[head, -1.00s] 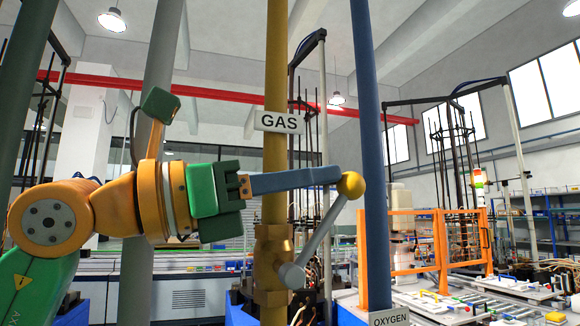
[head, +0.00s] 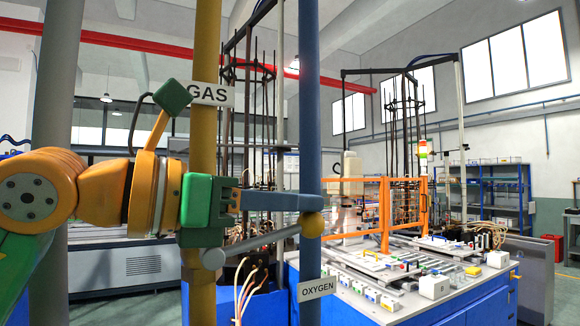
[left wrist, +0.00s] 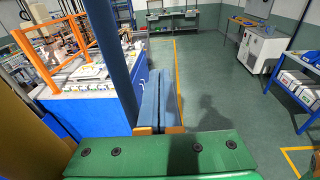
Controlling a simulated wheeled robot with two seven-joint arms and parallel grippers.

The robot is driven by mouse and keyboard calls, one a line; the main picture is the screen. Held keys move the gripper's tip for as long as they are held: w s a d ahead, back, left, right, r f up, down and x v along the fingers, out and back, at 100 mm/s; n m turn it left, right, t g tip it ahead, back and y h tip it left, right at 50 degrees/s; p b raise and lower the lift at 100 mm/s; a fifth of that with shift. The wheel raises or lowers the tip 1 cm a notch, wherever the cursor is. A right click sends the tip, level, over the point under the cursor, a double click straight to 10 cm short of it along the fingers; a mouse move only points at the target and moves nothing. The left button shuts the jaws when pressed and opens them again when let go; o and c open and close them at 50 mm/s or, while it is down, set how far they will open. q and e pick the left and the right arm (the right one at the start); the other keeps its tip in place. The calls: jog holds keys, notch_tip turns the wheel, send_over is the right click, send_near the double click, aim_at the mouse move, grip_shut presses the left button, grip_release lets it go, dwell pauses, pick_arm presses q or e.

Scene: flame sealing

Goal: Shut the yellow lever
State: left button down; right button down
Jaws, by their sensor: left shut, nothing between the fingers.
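The lever is a grey bar (head: 262,241) with a yellow ball (head: 312,224) at its far end. Its round grey hub (head: 213,258) sits in front of the yellow gas pipe (head: 205,135), and the bar slopes slightly up to the right. My left gripper (head: 314,202) is shut and empty. Its blue fingers lie nearly level, with their tips right above the ball, seemingly touching its top. In the left wrist view the shut fingers (left wrist: 160,98) show side by side; the lever is not visible there. My right gripper is in neither view.
A blue oxygen pipe (head: 308,120) stands upright just behind the fingertips and ball. A GAS sign (head: 208,94) hangs on the yellow pipe, an OXYGEN sign (head: 317,288) on the blue one. A workbench (head: 450,300) with an orange fence (head: 385,205) stands behind at right.

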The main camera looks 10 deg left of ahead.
pick_arm(q)
jog(key=shift+w+d+f+g+y+p, duration=0.2)
jog(key=shift+f+g+y+p, duration=0.2)
jog(key=shift+f+y+p, duration=0.25)
dwell(0.3)
jog(key=shift+a+r, duration=0.1)
jog(key=shift+r, duration=0.2)
jog(key=r+p, duration=0.1)
jog(key=p, duration=0.1)
jog(key=a+r+p, duration=0.1)
jog(key=r+p, duration=0.1)
jog(key=shift+s+r, duration=0.1)
jog(key=shift+r, duration=0.05)
jog(key=s+a+r, duration=0.4)
jog(key=s+r, duration=0.1)
jog(key=r, duration=0.3)
jog(key=shift+r+p, duration=0.15)
jog(key=shift+p, duration=0.3)
